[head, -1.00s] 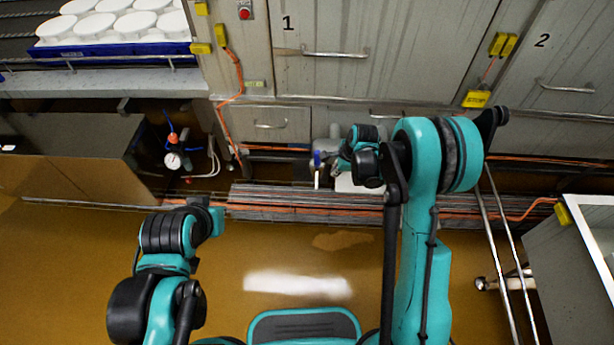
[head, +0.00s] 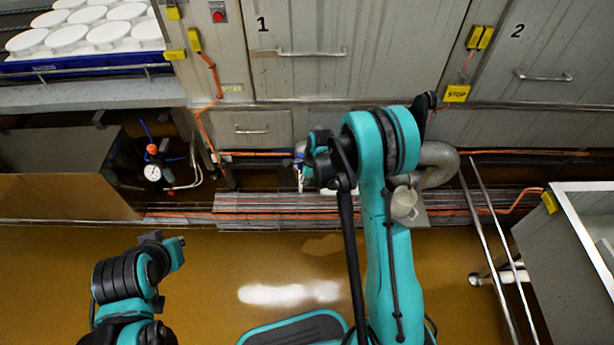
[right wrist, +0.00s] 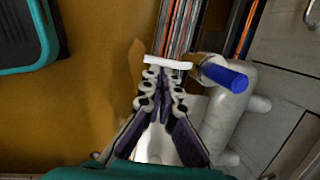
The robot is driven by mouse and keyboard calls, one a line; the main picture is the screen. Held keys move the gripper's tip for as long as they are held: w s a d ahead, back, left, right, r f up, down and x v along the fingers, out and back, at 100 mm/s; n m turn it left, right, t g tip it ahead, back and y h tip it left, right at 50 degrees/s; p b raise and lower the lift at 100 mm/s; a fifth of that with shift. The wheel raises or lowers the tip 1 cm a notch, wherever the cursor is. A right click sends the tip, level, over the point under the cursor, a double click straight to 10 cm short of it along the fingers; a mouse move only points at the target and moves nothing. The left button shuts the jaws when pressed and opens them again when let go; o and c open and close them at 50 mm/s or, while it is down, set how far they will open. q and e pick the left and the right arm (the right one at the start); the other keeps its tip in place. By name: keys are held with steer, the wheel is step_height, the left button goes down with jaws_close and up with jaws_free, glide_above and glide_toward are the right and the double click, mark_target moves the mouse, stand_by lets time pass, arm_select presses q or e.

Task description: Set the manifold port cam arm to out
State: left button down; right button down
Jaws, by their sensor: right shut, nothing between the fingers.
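In the right wrist view a grey pipe fitting (right wrist: 232,115) carries a stub with a blue end (right wrist: 225,77). A short white bar (right wrist: 167,62) sits beside it, just beyond my fingertips. I cannot tell for sure which of these is the cam arm. My right gripper (right wrist: 163,82) is shut and empty; its tips point at the white bar, and contact is unclear. In the head view the blue fitting (head: 300,151) shows at the left of my right wrist, which hides most of it. My left arm is folded at lower left, and its fingers cannot be made out.
Grey pipework (head: 437,165) and a white cup-like part (head: 404,203) show beside my right arm. A pressure gauge (head: 152,172) is at left. Rails (head: 500,255) and a white-rimmed cabinet (head: 590,240) stand at right.

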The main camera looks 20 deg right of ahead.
mark_target(301, 186)
steer(key=shift+b+x, duration=0.55)
steer(key=shift+x, duration=1)
steer(key=shift+s+a+f, duration=0.15)
steer(key=shift+f, duration=0.7)
